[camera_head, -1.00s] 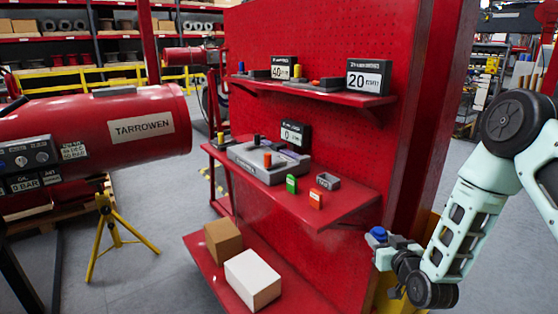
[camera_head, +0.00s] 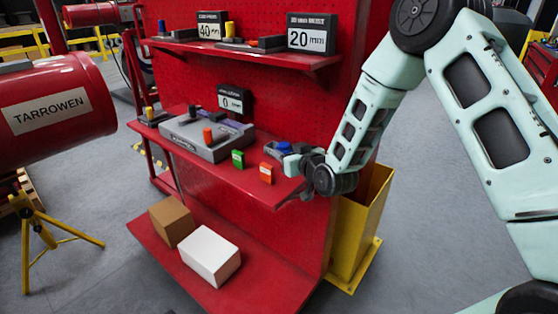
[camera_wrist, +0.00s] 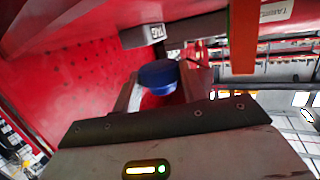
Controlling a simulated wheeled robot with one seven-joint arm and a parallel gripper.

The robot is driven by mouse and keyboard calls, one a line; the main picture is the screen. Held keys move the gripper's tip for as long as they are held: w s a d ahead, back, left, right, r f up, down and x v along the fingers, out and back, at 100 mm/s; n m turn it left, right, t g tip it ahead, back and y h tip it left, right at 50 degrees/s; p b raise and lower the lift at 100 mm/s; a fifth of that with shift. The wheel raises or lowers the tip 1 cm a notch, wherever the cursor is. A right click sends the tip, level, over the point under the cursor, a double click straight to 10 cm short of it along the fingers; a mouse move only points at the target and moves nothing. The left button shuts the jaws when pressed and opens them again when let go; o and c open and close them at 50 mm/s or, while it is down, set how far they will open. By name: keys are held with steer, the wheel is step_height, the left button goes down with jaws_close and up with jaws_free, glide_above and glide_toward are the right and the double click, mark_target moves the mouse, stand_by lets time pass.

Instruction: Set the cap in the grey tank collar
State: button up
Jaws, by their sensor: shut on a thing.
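The blue cap (camera_wrist: 158,75) is held between the two fingers of my gripper (camera_wrist: 160,92) in the wrist view. In the head view the cap (camera_head: 284,147) shows as a small blue spot at the right end of the middle shelf. My gripper (camera_head: 295,156) is shut on it. A small grey block (camera_wrist: 182,28) lies just beyond the cap in the wrist view; it may be the grey collar, but its opening is not clear. In the head view, grey parts crowd around the cap, and I cannot tell whether the cap touches the block.
The red middle shelf (camera_head: 215,172) bears an orange block (camera_head: 266,173), a green block (camera_head: 238,159) and a grey fixture (camera_head: 200,138). An upper shelf (camera_head: 310,60) hangs above. White (camera_head: 210,256) and brown (camera_head: 171,221) boxes lie below. A yellow bin (camera_head: 358,220) stands at right.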

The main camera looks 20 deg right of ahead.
steer(key=shift+f+p, duration=0.3)
steer(key=shift+f, duration=1.9)
steer(key=shift+f, duration=0.2)
steer(key=o, duration=0.9)
steer(key=shift+o, duration=0.2)
steer(key=shift+r, duration=0.1)
